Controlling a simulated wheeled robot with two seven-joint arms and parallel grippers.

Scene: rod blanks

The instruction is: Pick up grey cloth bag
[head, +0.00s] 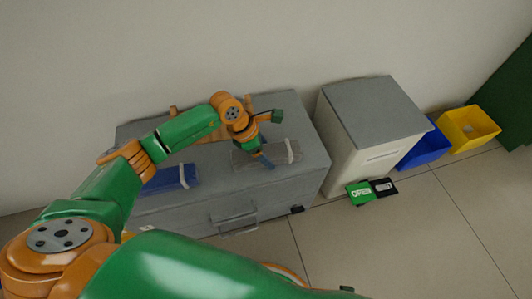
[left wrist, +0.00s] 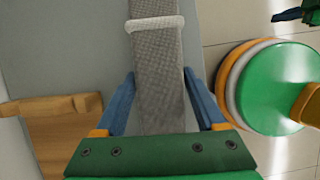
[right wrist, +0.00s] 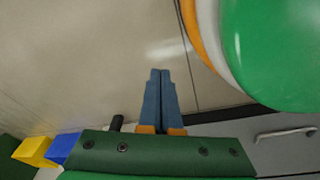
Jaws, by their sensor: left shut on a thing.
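The grey cloth bag (head: 285,153) is long and narrow with a pale band around it, and lies on the grey chest top. My left gripper (head: 264,162) is down at the bag's left part. In the left wrist view the bag (left wrist: 157,50) runs between the two blue fingers of my left gripper (left wrist: 159,76), which is shut on it across its width. The bag's near end is hidden behind the gripper body. My right gripper (right wrist: 160,74) shows only in the right wrist view, with its fingers together and nothing between them, above the floor.
A blue bag with a pale band (head: 172,179) lies left on the grey chest (head: 240,196). A wooden tray-like thing (left wrist: 60,105) is beside the grey bag. A white cabinet (head: 370,140), blue bin (head: 425,146) and yellow bin (head: 468,128) stand right. Signs (head: 361,192) lie on the floor.

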